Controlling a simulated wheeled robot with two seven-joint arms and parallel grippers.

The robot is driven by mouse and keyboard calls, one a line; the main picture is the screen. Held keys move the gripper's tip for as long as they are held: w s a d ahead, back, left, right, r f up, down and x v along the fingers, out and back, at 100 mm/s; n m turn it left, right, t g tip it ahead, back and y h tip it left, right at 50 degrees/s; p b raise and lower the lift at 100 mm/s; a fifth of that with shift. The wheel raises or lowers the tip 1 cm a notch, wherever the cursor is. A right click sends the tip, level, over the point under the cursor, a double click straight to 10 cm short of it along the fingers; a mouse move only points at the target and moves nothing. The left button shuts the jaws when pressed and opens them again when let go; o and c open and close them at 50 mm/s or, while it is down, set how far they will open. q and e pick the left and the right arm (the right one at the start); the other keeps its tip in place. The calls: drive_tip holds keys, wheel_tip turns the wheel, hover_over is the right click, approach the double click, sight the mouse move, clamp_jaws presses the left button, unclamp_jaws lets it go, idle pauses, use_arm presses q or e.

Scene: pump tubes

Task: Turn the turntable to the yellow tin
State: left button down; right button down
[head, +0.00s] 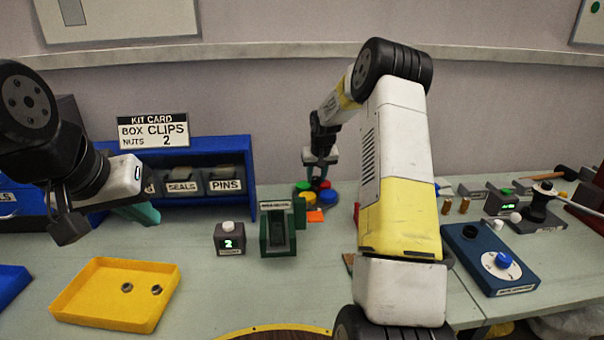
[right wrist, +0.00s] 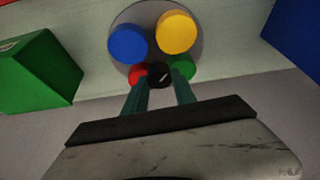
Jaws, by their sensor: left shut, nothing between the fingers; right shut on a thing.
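The round grey turntable (right wrist: 152,42) carries a blue tin (right wrist: 128,43), a yellow tin (right wrist: 176,32), a red tin (right wrist: 137,73) and a green tin (right wrist: 182,67) around a dark central knob (right wrist: 159,76). In the head view the blue tin (head: 327,198) is front right and the yellow tin (head: 307,196) front left. An orange marker (head: 315,216) lies at the table-front side. My right gripper (right wrist: 160,88) is shut on the knob, from above. My left gripper (head: 145,215) is shut and empty, above the left of the table.
A green holder (head: 278,243) and a small display box (head: 229,238) stand left of the turntable. A blue shelf (head: 253,180) is behind them. A yellow tray (head: 85,307) with two nuts lies front left. A blue dial box (head: 490,258) is at right.

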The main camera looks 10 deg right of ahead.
sight(323, 192)
drive_tip(key=n, duration=0.2)
drive_tip(key=n+y, duration=0.1)
drive_tip(key=n, duration=0.1)
drive_tip(key=shift+d+y, duration=0.15)
drive_tip(key=shift+y, duration=0.15)
drive_tip(key=shift+n+g+y, duration=0.4)
drive_tip(key=shift+n+y, duration=0.2)
drive_tip(key=shift+n, duration=1.2)
drive_tip(key=c, duration=1)
unclamp_jaws()
drive_tip(key=shift+v, duration=3.9)
